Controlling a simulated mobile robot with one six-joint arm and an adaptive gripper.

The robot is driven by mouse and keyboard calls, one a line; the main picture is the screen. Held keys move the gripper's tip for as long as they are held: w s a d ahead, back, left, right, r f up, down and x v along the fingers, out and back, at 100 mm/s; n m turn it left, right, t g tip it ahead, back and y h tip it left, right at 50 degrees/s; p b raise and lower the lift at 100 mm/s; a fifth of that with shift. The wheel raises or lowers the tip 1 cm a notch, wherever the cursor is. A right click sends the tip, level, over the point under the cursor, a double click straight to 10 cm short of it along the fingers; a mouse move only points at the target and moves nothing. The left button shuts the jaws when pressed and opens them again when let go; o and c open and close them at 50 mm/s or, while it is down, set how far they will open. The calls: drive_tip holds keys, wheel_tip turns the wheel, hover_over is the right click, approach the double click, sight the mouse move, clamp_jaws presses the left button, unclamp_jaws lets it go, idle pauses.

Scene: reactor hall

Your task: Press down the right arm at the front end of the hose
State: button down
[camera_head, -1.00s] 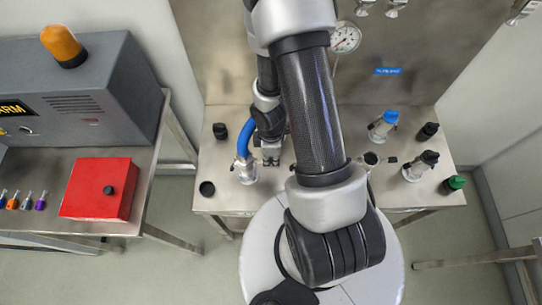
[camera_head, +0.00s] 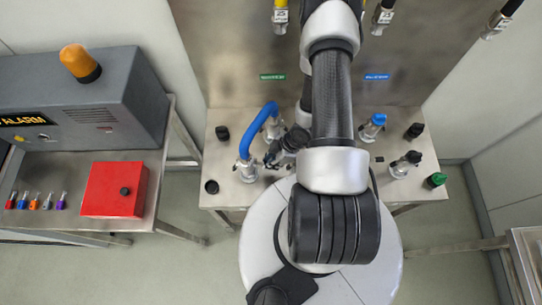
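The blue hose (camera_head: 257,128) arches over the left part of the steel table. Its front end is a silver coupling (camera_head: 246,170) standing upright on the table, near the front edge. The arms on this coupling are too small to make out clearly. The hose's back end (camera_head: 273,127) has another silver coupling, partly hidden by my gripper. My gripper (camera_head: 272,161) is dark and points down just right of the front coupling, seemingly apart from it. Its fingers are small and partly hidden by its own body, so I cannot tell their opening.
Right on the table (camera_head: 222,187) stand a blue-capped fitting (camera_head: 372,127), a black-capped fitting (camera_head: 405,164), a green cap (camera_head: 435,181) and a black cap (camera_head: 414,131). Black caps (camera_head: 222,133) (camera_head: 211,187) lie left. A red box (camera_head: 114,190) and grey alarm unit (camera_head: 85,105) occupy the left bench.

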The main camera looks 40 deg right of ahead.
drive_tip(key=shift+f+t+y, duration=0.35)
drive_tip(key=shift+t+y, duration=0.05)
drive_tip(key=shift+y, duration=0.2)
drive_tip(key=c, duration=1.5)
unclamp_jaws()
drive_tip(key=v, duration=1.2)
